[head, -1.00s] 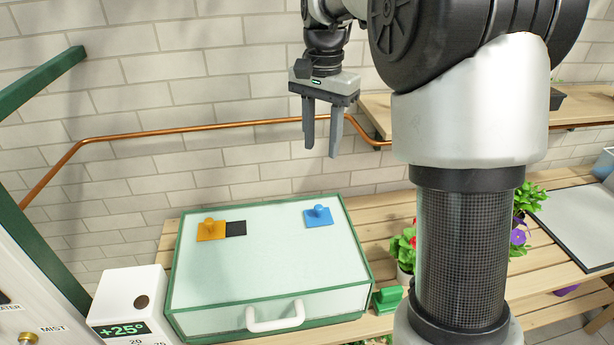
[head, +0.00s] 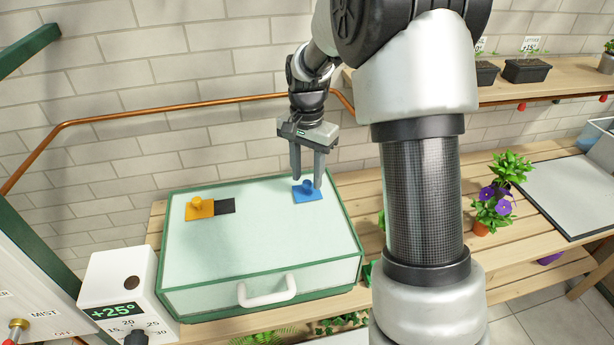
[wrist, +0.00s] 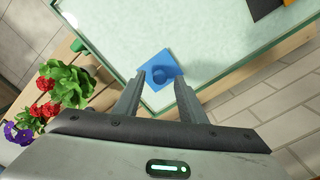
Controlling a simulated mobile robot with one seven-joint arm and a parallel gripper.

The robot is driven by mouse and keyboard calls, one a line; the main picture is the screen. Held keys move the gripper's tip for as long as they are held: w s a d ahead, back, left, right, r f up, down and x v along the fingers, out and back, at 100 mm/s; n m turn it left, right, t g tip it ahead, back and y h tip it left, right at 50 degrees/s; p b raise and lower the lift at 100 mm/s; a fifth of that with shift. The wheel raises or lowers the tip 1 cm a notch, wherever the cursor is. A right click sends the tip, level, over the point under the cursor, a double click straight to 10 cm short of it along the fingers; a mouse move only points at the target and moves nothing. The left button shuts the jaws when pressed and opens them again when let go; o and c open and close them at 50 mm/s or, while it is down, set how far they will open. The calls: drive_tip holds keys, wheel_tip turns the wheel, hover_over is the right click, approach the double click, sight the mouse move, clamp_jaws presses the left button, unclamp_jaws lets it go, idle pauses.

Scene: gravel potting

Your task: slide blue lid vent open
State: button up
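The blue vent slide (head: 308,193) is a small square plate with a round knob, at the back right of the pale lid of a green-framed box (head: 255,250). No dark opening shows beside it. In the wrist view the blue slide (wrist: 163,70) lies just past my fingertips, its knob roughly between them. My gripper (head: 307,182) is open, fingers pointing down with the blue knob between or just in front of the tips. I cannot tell whether a finger touches it. The orange slide (head: 199,208) sits at the left, beside a dark square opening (head: 225,206).
A white box with a +25° display (head: 120,300) stands left of the green-framed box. A copper pipe (head: 180,106) runs along the tiled wall behind. Potted flowers (head: 495,200) and a grey tray (head: 575,195) are at the right. A white handle (head: 267,291) juts from the box front.

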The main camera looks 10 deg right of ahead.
sight(283, 197)
drive_tip(key=shift+f, duration=0.5)
clamp_jaws()
drive_tip(key=shift+a, duration=3.05)
unclamp_jaws()
drive_tip(key=shift+a, duration=0.1)
